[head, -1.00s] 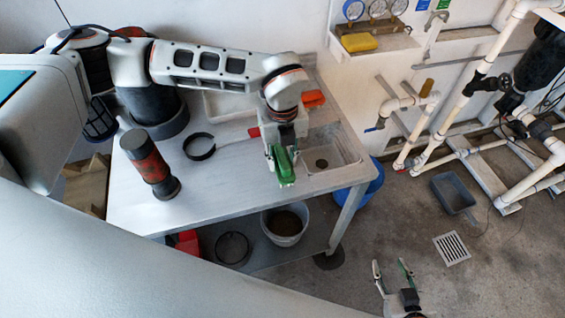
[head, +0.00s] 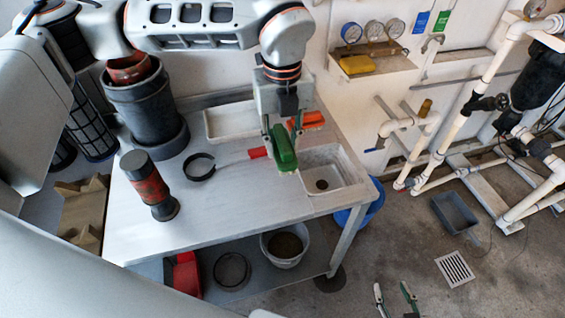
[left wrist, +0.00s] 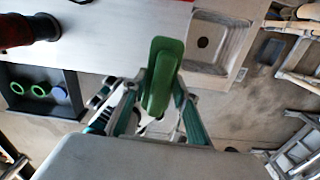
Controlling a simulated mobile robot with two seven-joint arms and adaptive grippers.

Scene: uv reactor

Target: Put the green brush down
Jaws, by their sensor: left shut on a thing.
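The green brush (head: 283,148) is held in my left gripper (head: 281,146), above the table near the left side of the sink. The gripper is shut on it, and the brush hangs apart from the tabletop as far as I can tell. In the left wrist view the green brush (left wrist: 163,75) sits between the fingers (left wrist: 158,108), its far end pointing away from the palm. The table (head: 235,205) has clear surface in front of and left of the brush. My right gripper (head: 396,298) is at the bottom edge of the head view, fingers apart and empty.
A sink (head: 345,168) is at the table's right end. A red-handled tool (head: 258,152), an orange item (head: 310,119), a black ring clamp (head: 198,167), a red-black cylinder (head: 150,185) and a white tray (head: 232,120) are on the table. A bucket (head: 285,248) stands below.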

